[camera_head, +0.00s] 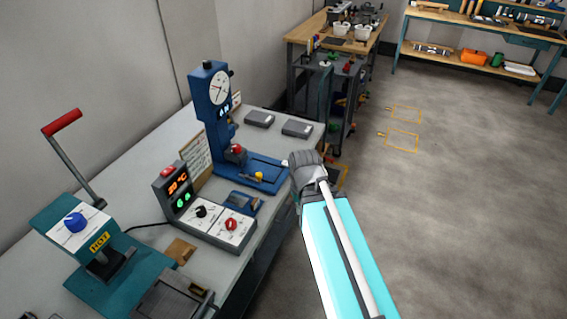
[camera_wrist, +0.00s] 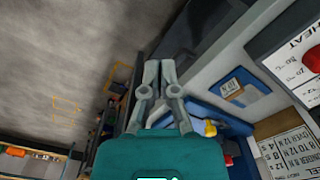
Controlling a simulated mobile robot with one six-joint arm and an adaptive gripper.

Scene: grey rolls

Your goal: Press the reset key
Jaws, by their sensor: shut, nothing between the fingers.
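No key legibly marked reset shows, so I cannot tell which control it is. The control box (camera_head: 172,194) on the bench has a display reading about 20 °C, a red button (camera_head: 167,170) on top and two green lights or buttons (camera_head: 183,200). Its white front panel carries a black knob (camera_head: 201,211) and a red knob (camera_head: 231,225). The blue stand (camera_head: 208,100) has a dial, a red knob and a yellow knob (camera_head: 258,176). In the wrist view my gripper (camera_wrist: 160,67) is shut and empty, apart from the controls. In the head view its fingers are not distinguishable.
A teal press (camera_head: 78,243) marked HOT, with a red-handled lever (camera_head: 62,123), stands at the bench's left. Two grey blocks (camera_head: 297,128) lie near the far end. A cart (camera_head: 330,85) stands beyond. The floor (camera_head: 450,210) to the right is open.

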